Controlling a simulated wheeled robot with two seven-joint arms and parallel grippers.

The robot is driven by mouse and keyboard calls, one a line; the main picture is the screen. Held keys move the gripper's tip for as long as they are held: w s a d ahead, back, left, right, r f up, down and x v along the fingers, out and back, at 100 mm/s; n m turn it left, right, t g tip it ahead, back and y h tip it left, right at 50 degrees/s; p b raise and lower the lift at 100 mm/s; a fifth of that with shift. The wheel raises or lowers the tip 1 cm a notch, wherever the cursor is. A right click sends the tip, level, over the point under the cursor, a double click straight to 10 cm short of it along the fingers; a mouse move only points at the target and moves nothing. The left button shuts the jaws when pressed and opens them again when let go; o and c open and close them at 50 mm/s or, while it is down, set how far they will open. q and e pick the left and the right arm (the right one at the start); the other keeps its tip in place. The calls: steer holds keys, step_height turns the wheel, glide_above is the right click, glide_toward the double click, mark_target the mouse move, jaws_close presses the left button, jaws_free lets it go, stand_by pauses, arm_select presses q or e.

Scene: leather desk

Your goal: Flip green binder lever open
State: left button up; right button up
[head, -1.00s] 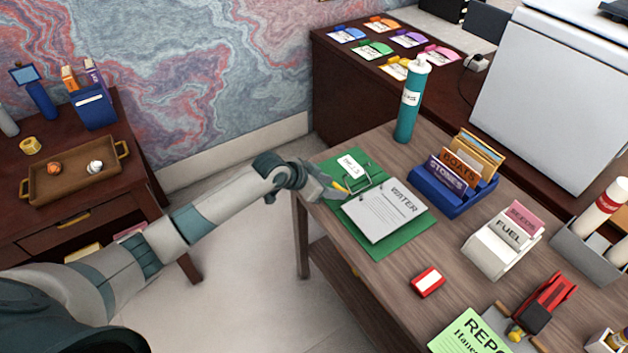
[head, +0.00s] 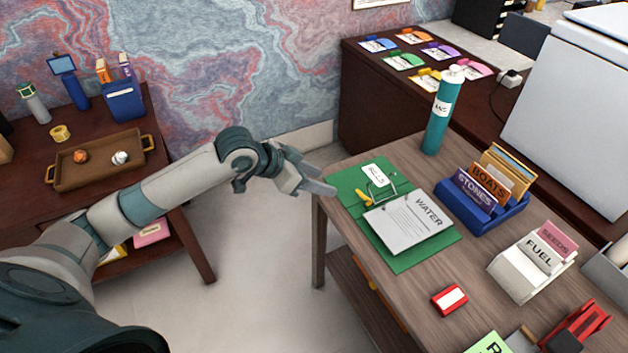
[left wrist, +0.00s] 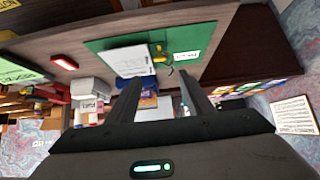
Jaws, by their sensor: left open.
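The green binder (head: 408,257) lies open on the wooden desk, with a stack of white paper marked WATER (head: 408,225) on it. Its metal ring mechanism (head: 377,180) stands up at the upper edge of the paper, and a yellow lever (head: 363,197) sits to its left. My left gripper (head: 325,188) is open and empty, just left of the binder and apart from it. In the left wrist view the binder (left wrist: 97,45) and the yellow lever (left wrist: 158,50) show beyond the spread fingers (left wrist: 160,95). My right gripper is not in view.
A red-and-white box (head: 449,300) lies in front of the binder. A teal bottle (head: 437,120), a blue card holder (head: 482,212) and a white card holder (head: 525,270) stand behind and right. The floor left of the desk (head: 265,260) is clear.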

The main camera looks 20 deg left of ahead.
arm_select(q)
steer(key=shift+v, duration=0.85)
